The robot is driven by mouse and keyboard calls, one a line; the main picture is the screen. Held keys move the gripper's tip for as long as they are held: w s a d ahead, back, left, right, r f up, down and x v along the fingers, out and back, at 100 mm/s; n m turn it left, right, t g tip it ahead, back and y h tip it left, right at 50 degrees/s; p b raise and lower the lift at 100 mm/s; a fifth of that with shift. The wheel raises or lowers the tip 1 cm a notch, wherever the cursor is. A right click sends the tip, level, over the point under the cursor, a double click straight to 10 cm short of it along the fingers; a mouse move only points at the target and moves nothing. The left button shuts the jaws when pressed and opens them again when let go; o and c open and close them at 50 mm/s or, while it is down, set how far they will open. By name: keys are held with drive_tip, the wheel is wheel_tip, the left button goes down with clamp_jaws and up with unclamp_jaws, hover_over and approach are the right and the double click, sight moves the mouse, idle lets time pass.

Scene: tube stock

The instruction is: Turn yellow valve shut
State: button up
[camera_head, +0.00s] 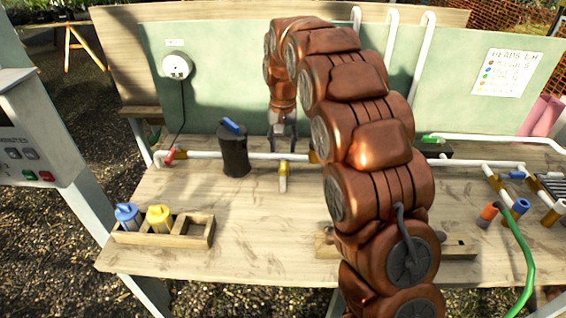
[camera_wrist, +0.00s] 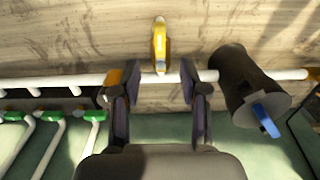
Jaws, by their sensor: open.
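The yellow valve handle (camera_head: 283,176) sits at the white pipe (camera_head: 213,155) that runs along the back of the wooden bench. In the wrist view the yellow handle (camera_wrist: 160,44) points away from the pipe (camera_wrist: 225,77), roughly square to it. My gripper (camera_head: 283,142) reaches down over the pipe just behind the handle. In the wrist view my gripper (camera_wrist: 154,72) is open, with one finger on each side of the handle's line. The handle lies ahead of the fingertips, and nothing is held between them. I cannot tell whether a finger touches the pipe.
A black cylinder with a blue handle (camera_head: 233,157) stands close left of the gripper; it is at right in the wrist view (camera_wrist: 245,88). A wooden tray (camera_head: 196,241) holds blue and yellow parts at the front left. The bench between tray and pipe is mostly clear.

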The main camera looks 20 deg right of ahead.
sight(283, 166)
drive_tip(key=shift+f+p, duration=1.25)
drive_tip(key=shift+f, duration=2.4)
drive_tip(key=shift+c, duration=0.3)
clamp_jaws()
